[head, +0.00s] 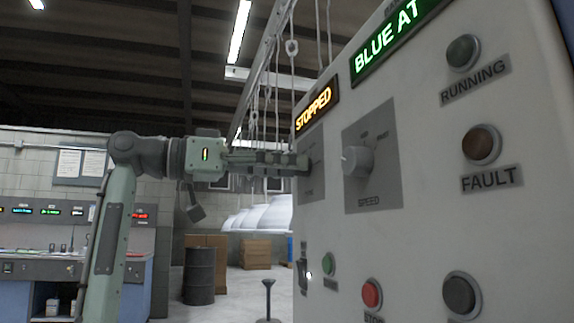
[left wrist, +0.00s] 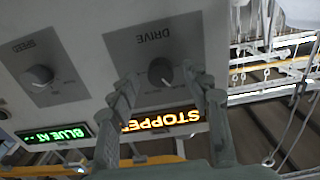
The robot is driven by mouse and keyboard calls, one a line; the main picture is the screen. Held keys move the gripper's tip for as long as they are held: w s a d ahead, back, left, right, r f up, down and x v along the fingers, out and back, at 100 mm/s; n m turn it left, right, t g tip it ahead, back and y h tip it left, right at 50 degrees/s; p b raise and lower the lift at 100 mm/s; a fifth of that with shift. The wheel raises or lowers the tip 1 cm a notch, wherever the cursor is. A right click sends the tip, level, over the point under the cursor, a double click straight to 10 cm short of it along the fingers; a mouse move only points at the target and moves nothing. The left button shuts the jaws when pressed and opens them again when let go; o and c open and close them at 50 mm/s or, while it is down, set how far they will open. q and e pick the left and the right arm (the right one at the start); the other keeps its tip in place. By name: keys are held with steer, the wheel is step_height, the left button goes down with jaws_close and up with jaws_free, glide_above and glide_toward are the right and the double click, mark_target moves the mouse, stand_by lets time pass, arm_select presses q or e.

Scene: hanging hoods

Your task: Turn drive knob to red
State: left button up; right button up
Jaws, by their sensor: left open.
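The drive knob (left wrist: 161,72) is a dark round knob on a grey plate marked DRIVE (left wrist: 140,42), upside down in the left wrist view. My left gripper (head: 303,166) is open in front of this plate in the head view and hides most of the knob there. In the left wrist view its two fingers (left wrist: 157,76) spread to either side of the knob; I cannot tell whether they touch it. A lit orange sign (head: 314,108) on the panel reads STOPPED. My right gripper is not in view.
The light panel (head: 420,210) also bears a speed knob (head: 357,160), a green sign (head: 390,42) starting BLUE AT, a green button (head: 328,263), a red button (head: 371,293) and lamps. A dark barrel (head: 199,275) and cartons stand behind. White hoods (head: 268,215) hang further back.

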arm_select(q)
steer(key=shift+w+d, duration=0.1)
steer(key=shift+d, duration=0.2)
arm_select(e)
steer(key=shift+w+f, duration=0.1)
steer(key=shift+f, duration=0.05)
arm_select(q)
jaws_close()
steer(key=shift+n, duration=0.3)
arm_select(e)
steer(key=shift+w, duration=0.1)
arm_select(q)
steer(key=shift+n+p, duration=3.1)
steer(key=shift+n, duration=2.7)
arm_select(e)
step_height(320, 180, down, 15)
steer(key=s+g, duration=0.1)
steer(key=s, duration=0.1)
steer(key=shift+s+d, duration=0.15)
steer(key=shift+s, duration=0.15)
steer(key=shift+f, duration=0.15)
